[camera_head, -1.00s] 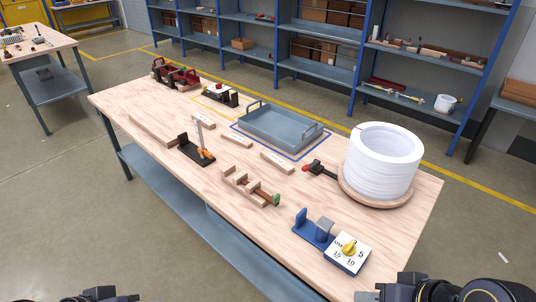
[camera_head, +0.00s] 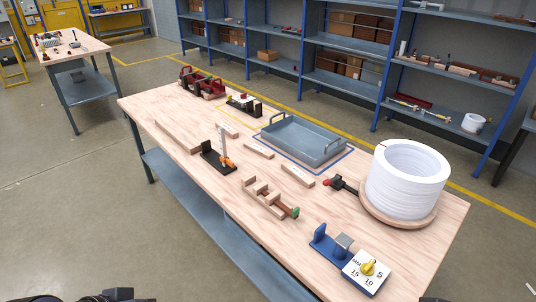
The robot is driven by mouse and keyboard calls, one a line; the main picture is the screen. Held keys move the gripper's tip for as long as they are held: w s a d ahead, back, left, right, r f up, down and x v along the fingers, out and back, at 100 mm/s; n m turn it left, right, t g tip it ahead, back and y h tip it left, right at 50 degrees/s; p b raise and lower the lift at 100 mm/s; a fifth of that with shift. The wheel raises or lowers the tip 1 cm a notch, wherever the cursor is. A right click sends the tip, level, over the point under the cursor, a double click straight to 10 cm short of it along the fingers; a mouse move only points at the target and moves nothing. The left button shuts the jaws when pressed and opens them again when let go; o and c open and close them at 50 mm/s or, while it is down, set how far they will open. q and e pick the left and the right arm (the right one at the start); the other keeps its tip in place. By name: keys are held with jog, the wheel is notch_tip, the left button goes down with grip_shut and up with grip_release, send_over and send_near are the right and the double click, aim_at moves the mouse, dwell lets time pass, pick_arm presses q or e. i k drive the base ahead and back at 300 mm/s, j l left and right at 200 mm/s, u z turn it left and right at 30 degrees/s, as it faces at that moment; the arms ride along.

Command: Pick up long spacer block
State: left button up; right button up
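Three light wooden blocks lie apart on the wooden table (camera_head: 190,167): a small one (camera_head: 228,130) left of the tray, a middle one (camera_head: 259,151) by the tray's near left side, and a longer one (camera_head: 298,175) by the tray's near corner. A much longer thin wooden strip (camera_head: 178,135) lies near the table's left edge. I cannot tell for sure which is the long spacer block. Only dark bits of my arms show at the bottom edge; neither gripper's fingers are in view.
Shelves (camera_head: 345,65) stand behind. Bare tabletop lies around the blocks.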

aim_at(307, 181)
jog(key=i+j+z, duration=0.25)
jog(key=i+j, duration=0.25)
jog(key=j, duration=0.15)
jog(key=i+j+z, duration=0.15)
jog(key=j, duration=0.2)
jog(key=i+j+z, duration=0.1)
jog(key=i+j, duration=0.15)
jog(key=j, duration=0.15)
jog(key=i+j+z, duration=0.15)
jog(key=j, duration=0.25)
jog(key=i+j+z, duration=0.15)
jog(key=j, duration=0.25)
jog(key=i+j+z, duration=0.1)
jog(key=j, duration=0.35)
jog(key=i+j+z, duration=0.15)
jog(key=j, duration=0.3)
jog(key=i, duration=0.1)
